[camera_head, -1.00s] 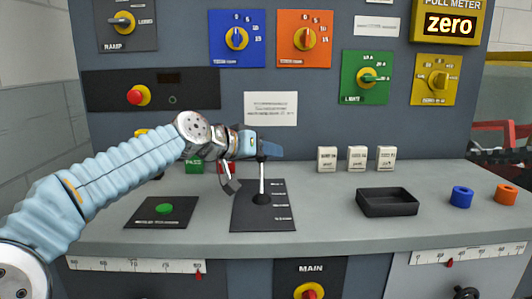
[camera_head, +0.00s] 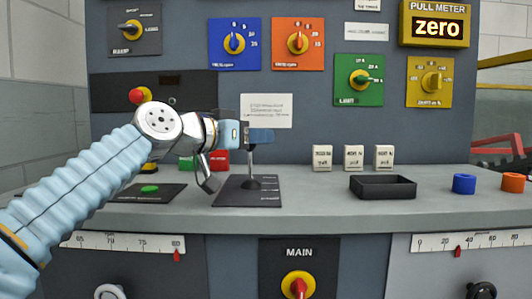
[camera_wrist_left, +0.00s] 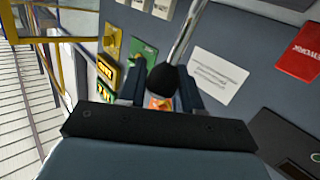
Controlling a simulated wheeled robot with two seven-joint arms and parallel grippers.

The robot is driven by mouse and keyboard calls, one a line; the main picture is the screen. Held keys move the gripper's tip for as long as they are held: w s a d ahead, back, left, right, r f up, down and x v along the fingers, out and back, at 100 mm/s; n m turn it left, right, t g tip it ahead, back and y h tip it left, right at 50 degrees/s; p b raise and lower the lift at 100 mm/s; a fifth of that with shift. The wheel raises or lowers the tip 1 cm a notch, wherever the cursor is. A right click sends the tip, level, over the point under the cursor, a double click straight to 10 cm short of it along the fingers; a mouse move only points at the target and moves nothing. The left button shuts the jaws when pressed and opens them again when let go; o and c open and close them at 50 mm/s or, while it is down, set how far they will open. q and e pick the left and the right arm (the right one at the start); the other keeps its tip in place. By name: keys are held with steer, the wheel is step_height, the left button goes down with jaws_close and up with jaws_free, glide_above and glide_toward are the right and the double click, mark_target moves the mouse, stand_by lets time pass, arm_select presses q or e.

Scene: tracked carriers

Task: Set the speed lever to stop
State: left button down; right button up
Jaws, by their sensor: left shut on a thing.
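The speed lever is a thin metal rod (camera_head: 253,166) rising from a dark plate (camera_head: 234,192) with several small white labels on the console top. My left gripper (camera_head: 261,136) is shut around the lever's upper end. In the left wrist view the black knob (camera_wrist_left: 170,92) sits between the fingers of my left gripper, and the rod (camera_wrist_left: 186,32) runs up from it. The labels are too small to read, so which mark the lever stands at cannot be told. My right gripper is not in view.
Three white blocks stand behind the tray. A green button (camera_head: 149,189) is left of the lever plate. The upright panel with dials stands behind.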

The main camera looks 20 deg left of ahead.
arm_select(q)
steer(key=s, duration=0.1)
steer(key=s+d+b, duration=0.1)
steer(key=s, duration=0.1)
steer(key=shift+s+d+f+b, duration=0.2)
steer(key=shift+s+f+b, duration=0.05)
steer(key=shift+s+b, duration=0.05)
steer(key=shift+f, duration=0.1)
stand_by(0.4)
steer(key=c, duration=0.9)
jaws_free()
steer(key=shift+d, duration=0.1)
steer(key=shift+s+a, duration=0.15)
steer(key=shift+a, duration=0.1)
steer(key=v, duration=1.3)
steer(key=shift+s+a+b, duration=0.1)
steer(key=shift+s+b, duration=0.1)
steer(key=shift+b, duration=0.2)
